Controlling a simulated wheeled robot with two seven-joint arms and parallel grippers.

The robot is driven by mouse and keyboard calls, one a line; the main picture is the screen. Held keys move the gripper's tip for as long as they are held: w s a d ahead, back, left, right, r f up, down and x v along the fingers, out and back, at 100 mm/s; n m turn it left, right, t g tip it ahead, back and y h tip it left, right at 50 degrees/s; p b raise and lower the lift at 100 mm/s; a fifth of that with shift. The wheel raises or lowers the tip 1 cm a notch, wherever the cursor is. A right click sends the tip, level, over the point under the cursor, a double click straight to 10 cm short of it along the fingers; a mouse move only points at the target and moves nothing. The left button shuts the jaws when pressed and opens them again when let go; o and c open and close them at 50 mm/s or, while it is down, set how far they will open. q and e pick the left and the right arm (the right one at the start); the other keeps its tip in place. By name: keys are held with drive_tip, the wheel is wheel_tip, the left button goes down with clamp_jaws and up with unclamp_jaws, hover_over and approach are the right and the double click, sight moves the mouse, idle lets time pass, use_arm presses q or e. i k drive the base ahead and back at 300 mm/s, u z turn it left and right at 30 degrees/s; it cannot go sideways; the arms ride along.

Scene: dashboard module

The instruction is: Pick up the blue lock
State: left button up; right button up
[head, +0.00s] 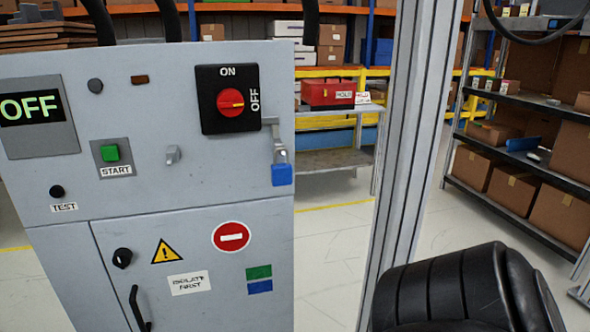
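The blue lock (281,175) is a small padlock with a blue body and a metal shackle. It hangs upright from a light metal bracket (276,132) near the right edge of the grey control cabinet (200,205), below the red rotary switch (231,102). The switch sits on a black plate marked ON and OFF, and its yellow mark points right toward OFF. Neither of my grippers shows in the head view, and nothing touches the lock.
The cabinet face carries an OFF display (30,108), a green START button (110,153) and a small lever (173,154). A metal post (408,150) stands right of the cabinet. Shelves with boxes (565,215) are farther right. A black ribbed shape fills the lower right.

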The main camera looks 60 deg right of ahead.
sight(281, 172)
drive_tip(key=z, duration=1.95)
drive_tip(key=k, duration=0.4)
drive_tip(key=u, duration=0.75)
drive_tip(key=i, duration=0.75)
drive_tip(key=z, duration=0.35)
